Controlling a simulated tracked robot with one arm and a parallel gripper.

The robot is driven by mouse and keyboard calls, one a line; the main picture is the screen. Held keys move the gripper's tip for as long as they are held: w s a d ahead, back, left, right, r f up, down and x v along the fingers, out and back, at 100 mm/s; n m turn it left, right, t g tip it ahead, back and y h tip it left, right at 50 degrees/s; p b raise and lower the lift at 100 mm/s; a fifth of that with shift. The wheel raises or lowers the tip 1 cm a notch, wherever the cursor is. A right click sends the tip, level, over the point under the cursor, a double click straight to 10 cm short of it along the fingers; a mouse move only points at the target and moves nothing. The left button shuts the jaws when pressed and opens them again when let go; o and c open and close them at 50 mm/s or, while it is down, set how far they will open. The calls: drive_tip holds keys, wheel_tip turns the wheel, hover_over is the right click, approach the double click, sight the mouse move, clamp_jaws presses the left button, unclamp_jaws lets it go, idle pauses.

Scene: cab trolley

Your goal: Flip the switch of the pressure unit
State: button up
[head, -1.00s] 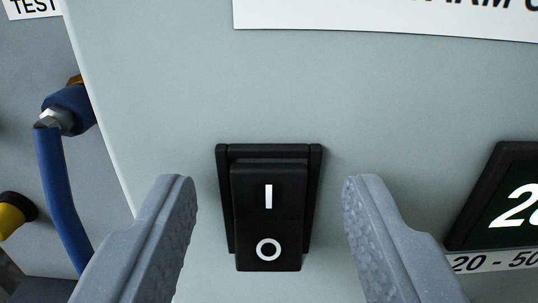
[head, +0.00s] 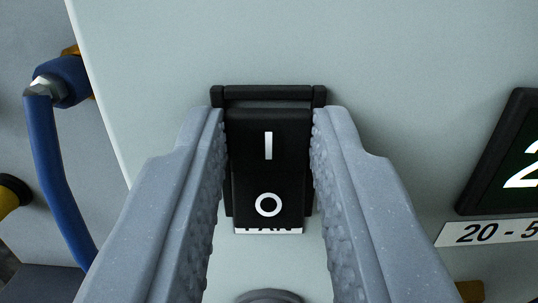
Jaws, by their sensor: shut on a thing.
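The black rocker switch (head: 268,184) of the pressure unit is in the middle of the head view, marked with a white bar at the top and a white circle below. Its lower end, with the circle, stands out from the panel. My gripper (head: 268,135) is around the switch, one grey finger against each side, shut on it. The fingers hide most of the switch frame's sides. A white label under the switch is mostly hidden.
The pale grey panel (head: 180,60) is flat and clear above the switch. A display (head: 510,160) with a label (head: 490,232) is at the right. A blue hose (head: 50,160) with a fitting runs down at the left, beside a yellow and black part (head: 10,195).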

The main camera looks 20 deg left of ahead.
drive_tip(key=f+t+y+b, duration=0.1)
drive_tip(key=t+b, duration=0.1)
drive_tip(key=t, duration=0.1)
drive_tip(key=shift+s+f, duration=0.1)
drive_tip(key=shift+f, duration=0.1)
drive_tip(key=shift+r+t+b, duration=0.1)
drive_tip(key=shift+t+b, duration=0.2)
drive_tip(key=o, duration=1)
drive_tip(key=shift+r, duration=0.1)
drive_tip(key=shift+s, duration=0.1)
drive_tip(key=b+v, duration=0.3)
drive_tip(key=v, duration=1)
drive_tip(key=shift+s+d+f+b, duration=0.1)
drive_tip(key=shift+s+f+b, duration=0.15)
drive_tip(key=shift+s+b, duration=0.1)
